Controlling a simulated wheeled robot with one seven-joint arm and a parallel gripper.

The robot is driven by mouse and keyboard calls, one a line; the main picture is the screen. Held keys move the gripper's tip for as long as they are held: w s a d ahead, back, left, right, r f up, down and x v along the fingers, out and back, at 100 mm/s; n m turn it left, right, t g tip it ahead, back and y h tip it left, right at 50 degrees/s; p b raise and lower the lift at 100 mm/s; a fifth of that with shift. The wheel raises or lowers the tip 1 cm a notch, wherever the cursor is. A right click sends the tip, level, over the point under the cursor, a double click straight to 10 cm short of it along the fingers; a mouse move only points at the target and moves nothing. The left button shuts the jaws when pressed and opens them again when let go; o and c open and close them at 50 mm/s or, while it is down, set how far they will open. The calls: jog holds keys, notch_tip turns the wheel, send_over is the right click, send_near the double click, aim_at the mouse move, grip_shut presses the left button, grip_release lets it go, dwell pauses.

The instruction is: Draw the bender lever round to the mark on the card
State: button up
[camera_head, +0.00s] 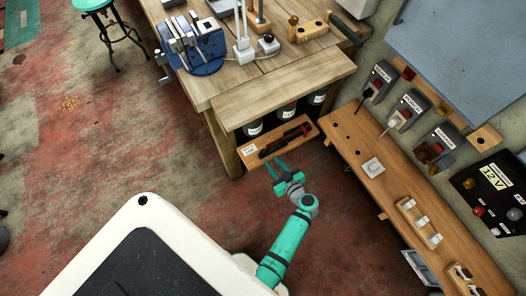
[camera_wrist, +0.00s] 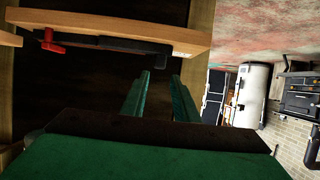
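A dark bender with a long lever (camera_head: 285,140) lies along a low wooden board under the workbench in the head view. A red part (camera_head: 303,130) sits at its right end. A small white card (camera_head: 249,149) is at the board's left end; its mark is too small to make out. My gripper (camera_head: 276,165) is just in front of the board, with its two green fingers apart and nothing visible between them. In the wrist view the fingers of my gripper (camera_wrist: 161,82) point towards the board's underside or edge, below the dark bar (camera_wrist: 120,43) and red part (camera_wrist: 50,42), apparently not touching them.
The workbench (camera_head: 285,98) stands above and behind the board, with a vise (camera_head: 195,48) on top. Dark cans (camera_head: 286,111) stand behind the board. A wooden shelf (camera_head: 395,195) with switches and wall boxes is at the right.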

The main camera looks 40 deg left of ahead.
aim_at(264, 153)
jog(key=x, duration=0.9)
jog(key=shift+w+a+f, duration=0.15)
jog(key=shift+c, duration=0.6)
grip_shut()
